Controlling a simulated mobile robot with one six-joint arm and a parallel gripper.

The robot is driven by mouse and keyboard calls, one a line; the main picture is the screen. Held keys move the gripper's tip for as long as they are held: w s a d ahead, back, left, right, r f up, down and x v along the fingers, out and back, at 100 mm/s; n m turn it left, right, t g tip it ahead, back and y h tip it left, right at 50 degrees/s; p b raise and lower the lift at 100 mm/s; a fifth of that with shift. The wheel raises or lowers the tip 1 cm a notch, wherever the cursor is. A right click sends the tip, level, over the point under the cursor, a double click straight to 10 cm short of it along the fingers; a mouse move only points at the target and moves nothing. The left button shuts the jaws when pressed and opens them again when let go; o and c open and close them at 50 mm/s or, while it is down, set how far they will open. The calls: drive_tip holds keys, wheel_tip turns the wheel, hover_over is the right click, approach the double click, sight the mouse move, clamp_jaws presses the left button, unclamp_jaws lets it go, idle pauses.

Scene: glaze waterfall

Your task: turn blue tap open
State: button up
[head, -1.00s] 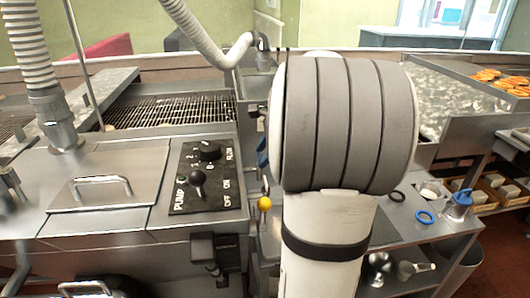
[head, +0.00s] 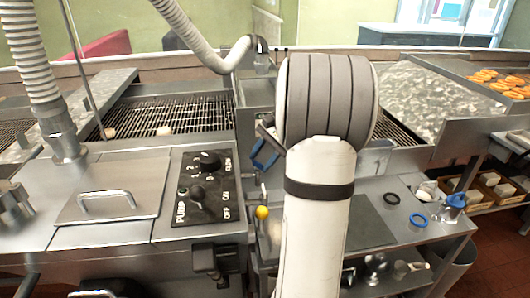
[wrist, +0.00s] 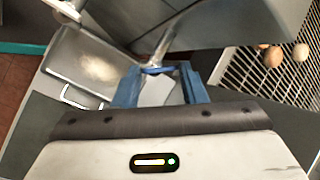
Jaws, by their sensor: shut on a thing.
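My gripper (wrist: 158,72) has blue fingers and is shut on a small blue piece (wrist: 157,70) between its fingertips in the wrist view. This looks like the handle of the blue tap, with a metal pipe (wrist: 163,45) just beyond it. In the head view the blue fingers (head: 265,155) show left of my arm, beside the machine's right edge. I cannot tell the tap apart from the fingers there, and my arm hides part of that area.
A yellow knob (head: 262,212) stands just below the gripper. A black control panel (head: 203,188) is to the left. A wire conveyor (head: 200,112) lies behind it. Blue (head: 417,220) and black (head: 391,198) rings lie on the right-hand bench.

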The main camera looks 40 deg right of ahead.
drive_tip(key=shift+w+f+n+g+y+p, duration=0.15)
drive_tip(key=shift+n+g+p, duration=0.65)
drive_tip(key=shift+n, duration=0.55)
drive_tip(key=shift+w+r+n+g+y+p, duration=0.1)
drive_tip(key=shift+n+g+y+p, duration=0.1)
drive_tip(key=shift+n+g+p, duration=0.95)
drive_tip(key=shift+w+f+n+g+y+p, duration=0.15)
drive_tip(key=shift+n+g+p, duration=0.35)
drive_tip(key=shift+n, duration=1.1)
drive_tip(key=shift+s, duration=0.1)
drive_tip(key=o, duration=1)
drive_tip(key=shift+r+t, duration=0.15)
drive_tip(key=shift+t, duration=0.1)
drive_tip(key=v, duration=0.7)
drive_tip(key=shift+d+r, duration=0.2)
drive_tip(key=shift+r, duration=0.15)
